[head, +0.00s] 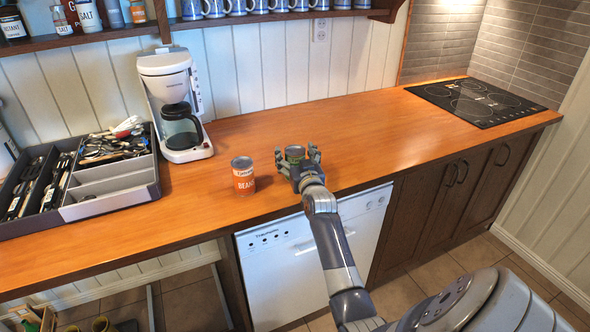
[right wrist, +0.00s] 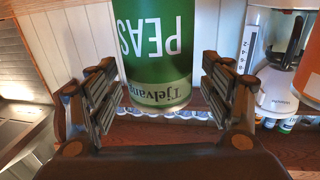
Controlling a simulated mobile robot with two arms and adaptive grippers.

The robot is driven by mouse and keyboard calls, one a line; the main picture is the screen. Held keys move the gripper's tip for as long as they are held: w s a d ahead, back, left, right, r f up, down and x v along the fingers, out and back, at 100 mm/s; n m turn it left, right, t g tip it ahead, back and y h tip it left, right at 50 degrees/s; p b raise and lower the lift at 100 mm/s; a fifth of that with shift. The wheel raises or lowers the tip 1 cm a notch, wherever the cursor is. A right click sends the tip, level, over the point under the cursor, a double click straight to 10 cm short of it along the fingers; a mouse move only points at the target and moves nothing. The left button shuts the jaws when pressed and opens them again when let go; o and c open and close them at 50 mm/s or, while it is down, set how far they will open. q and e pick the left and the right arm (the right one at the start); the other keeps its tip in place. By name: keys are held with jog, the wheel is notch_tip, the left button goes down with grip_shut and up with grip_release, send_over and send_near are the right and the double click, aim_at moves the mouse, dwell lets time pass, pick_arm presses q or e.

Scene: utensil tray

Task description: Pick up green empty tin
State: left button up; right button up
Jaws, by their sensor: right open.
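The green tin (head: 295,152) stands on the wooden counter, right of an orange bean tin. Its lower part is hidden behind my right gripper in the head view. In the right wrist view the green tin (right wrist: 157,45) appears upside down, with "PEAS" on its label. My right gripper (head: 298,158) is open, with its fingers on either side of the tin. In the right wrist view the right gripper (right wrist: 160,75) shows a small gap between each finger and the tin. Whether the tin is empty cannot be told. My left gripper is not in view.
The orange bean tin (head: 243,178) stands close to the left of the gripper. A coffee maker (head: 165,75) and a utensil tray (head: 110,205) are further left. The counter (head: 375,125) is clear to the right, up to a black hob (head: 480,100).

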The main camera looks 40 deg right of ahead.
jog(key=shift+w+d, duration=0.15)
jog(key=shift+w, duration=0.15)
jog(key=c, duration=1.2)
